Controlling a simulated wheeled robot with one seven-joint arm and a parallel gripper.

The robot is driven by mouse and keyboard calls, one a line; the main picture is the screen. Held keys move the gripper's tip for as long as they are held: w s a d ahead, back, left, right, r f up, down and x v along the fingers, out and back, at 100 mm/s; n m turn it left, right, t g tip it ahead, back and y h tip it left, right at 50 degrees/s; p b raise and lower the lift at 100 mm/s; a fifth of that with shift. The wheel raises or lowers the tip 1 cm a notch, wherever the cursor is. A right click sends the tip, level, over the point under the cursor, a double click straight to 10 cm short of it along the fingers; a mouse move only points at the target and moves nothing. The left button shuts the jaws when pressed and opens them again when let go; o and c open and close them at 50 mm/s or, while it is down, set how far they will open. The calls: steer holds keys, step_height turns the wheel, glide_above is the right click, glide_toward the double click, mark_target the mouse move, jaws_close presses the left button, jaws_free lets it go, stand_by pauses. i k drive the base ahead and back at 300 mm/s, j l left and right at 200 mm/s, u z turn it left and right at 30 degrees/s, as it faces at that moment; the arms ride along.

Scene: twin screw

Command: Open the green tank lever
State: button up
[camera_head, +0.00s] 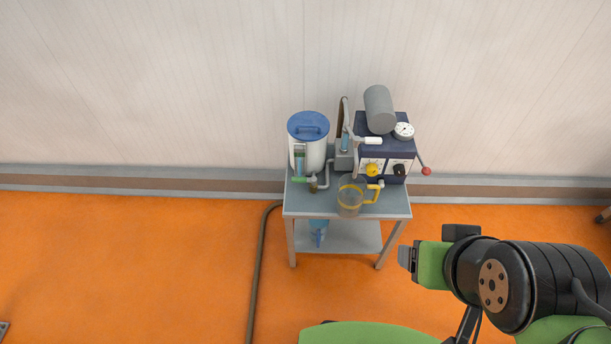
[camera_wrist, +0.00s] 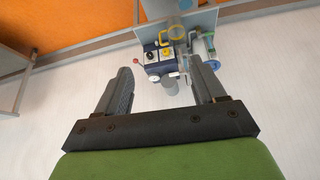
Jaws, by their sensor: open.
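A small green lever (camera_head: 300,180) shows at the foot of the white tank (camera_head: 315,158) with the blue lid (camera_head: 308,126), on the left of the small table. The lever is too small to tell its exact setting. In the wrist view the tank's blue lid (camera_wrist: 214,65) shows partly behind the right finger. My gripper (camera_head: 408,258) is to the right and in front of the table in the head view, apart from everything. In the wrist view my gripper (camera_wrist: 160,80) has its two fingers wide apart with nothing between them in contact.
The grey table (camera_head: 328,208) stands against the wall. On it are a clear jug with a yellow handle (camera_head: 350,198), a dark blue machine (camera_head: 385,158) with a grey cylinder (camera_head: 379,108), and a red-knobbed lever (camera_head: 426,171). A hose (camera_head: 257,275) runs along the orange floor left of the table.

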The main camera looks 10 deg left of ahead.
mark_target(313, 181)
steer(key=j, duration=0.65)
steer(key=i+j, duration=0.2)
steer(key=j, duration=0.25)
steer(key=i+j+u, duration=0.1)
steer(key=j, duration=0.35)
steer(key=i+j, duration=0.3)
steer(key=j, duration=0.15)
steer(key=i+j+u, duration=0.1)
steer(key=i+j, duration=0.15)
steer(key=j, duration=0.2)
steer(key=i+j, duration=0.2)
steer(key=j, duration=0.2)
steer(key=i+u, duration=0.15)
steer(key=i, duration=0.8)
